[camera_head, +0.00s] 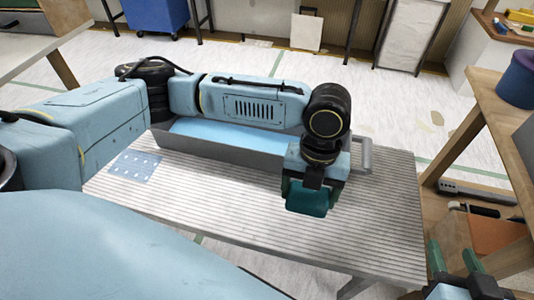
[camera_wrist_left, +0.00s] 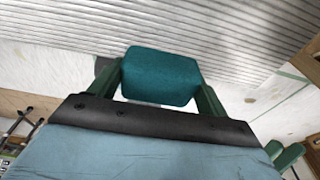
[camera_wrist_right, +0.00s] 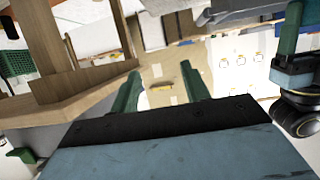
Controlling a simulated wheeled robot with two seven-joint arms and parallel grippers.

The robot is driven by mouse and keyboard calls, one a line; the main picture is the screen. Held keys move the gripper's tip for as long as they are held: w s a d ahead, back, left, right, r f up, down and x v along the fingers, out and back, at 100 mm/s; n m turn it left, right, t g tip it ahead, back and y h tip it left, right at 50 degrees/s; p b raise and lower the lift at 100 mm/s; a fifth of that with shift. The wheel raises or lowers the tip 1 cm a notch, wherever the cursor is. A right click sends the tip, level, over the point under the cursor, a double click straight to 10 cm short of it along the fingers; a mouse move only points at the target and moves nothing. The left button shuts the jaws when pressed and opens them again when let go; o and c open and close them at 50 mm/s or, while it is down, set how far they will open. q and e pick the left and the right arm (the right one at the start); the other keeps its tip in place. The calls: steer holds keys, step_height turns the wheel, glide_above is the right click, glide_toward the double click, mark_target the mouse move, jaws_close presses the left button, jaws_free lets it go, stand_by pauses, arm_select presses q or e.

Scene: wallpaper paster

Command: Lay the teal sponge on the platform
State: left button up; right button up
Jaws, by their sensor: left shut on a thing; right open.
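The teal sponge (camera_head: 306,201) is held between the fingers of my left gripper (camera_head: 309,190), above the right part of the ribbed grey platform (camera_head: 385,215). The sponge also shows in the left wrist view (camera_wrist_left: 161,75), gripped from both sides by the green fingers. I cannot tell how much room is between the sponge and the platform. My right gripper (camera_head: 455,272) is open at the lower right, beyond the platform's right edge. In the right wrist view its fingers (camera_wrist_right: 160,90) stand apart with nothing between them.
A long grey tray with pale blue liquid (camera_head: 215,133) stands on the platform's back, partly hidden by my left arm. A pale blue dotted sheet (camera_head: 135,166) lies at the platform's left. A wooden table (camera_head: 485,95) with a purple-blue round container (camera_head: 517,80) stands at right. The platform's front right is bare.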

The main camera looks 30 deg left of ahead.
mark_target(301, 225)
arm_select(q)
step_height(301, 225, down, 3)
steer(key=shift+f+b, duration=0.2)
steer(key=shift+b, duration=0.7)
step_height(301, 225, down, 3)
steer(key=shift+r+b, duration=0.1)
steer(key=shift+b, duration=0.65)
steer(key=shift+f, duration=0.5)
step_height(301, 225, down, 3)
steer(key=shift+r+b, duration=0.2)
steer(key=shift+b, duration=0.8)
steer(key=shift+f, duration=0.1)
arm_select(e)
step_height(301, 225, up, 15)
steer(key=s+a+t+y, duration=0.2)
steer(key=t+y, duration=0.2)
steer(key=t, duration=0.7)
steer(key=shift+t, duration=0.4)
steer(key=shift+f, duration=0.1)
arm_select(q)
steer(key=o, duration=1)
steer(key=shift+f, duration=0.15)
